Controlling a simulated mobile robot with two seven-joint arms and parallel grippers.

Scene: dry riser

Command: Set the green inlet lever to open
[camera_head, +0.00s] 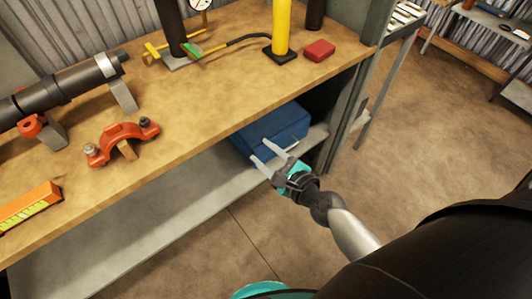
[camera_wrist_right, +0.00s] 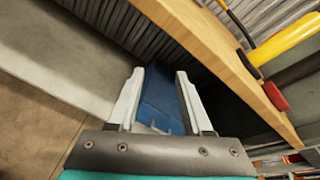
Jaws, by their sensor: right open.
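A green lever (camera_head: 192,53) sits low beside the dark upright pipe (camera_head: 172,27) at the back of the wooden bench. Yellow handles (camera_head: 153,50) show close to it, and the exact angle of the green lever is hard to tell. My right gripper (camera_head: 262,152) is open and empty, in front of the bench edge and below its top, well away from the lever. In the right wrist view its two pale fingers (camera_wrist_right: 160,74) stand apart, with a blue case beyond them. The green lever does not show in that view. My left gripper is not in view.
The wooden bench top (camera_head: 215,85) carries a yellow cylinder (camera_head: 282,28), a red block (camera_head: 319,50), an orange clamp (camera_head: 122,140) and a dark pipe (camera_head: 65,87). The blue case (camera_head: 272,130) lies on the grey lower shelf (camera_head: 150,215).

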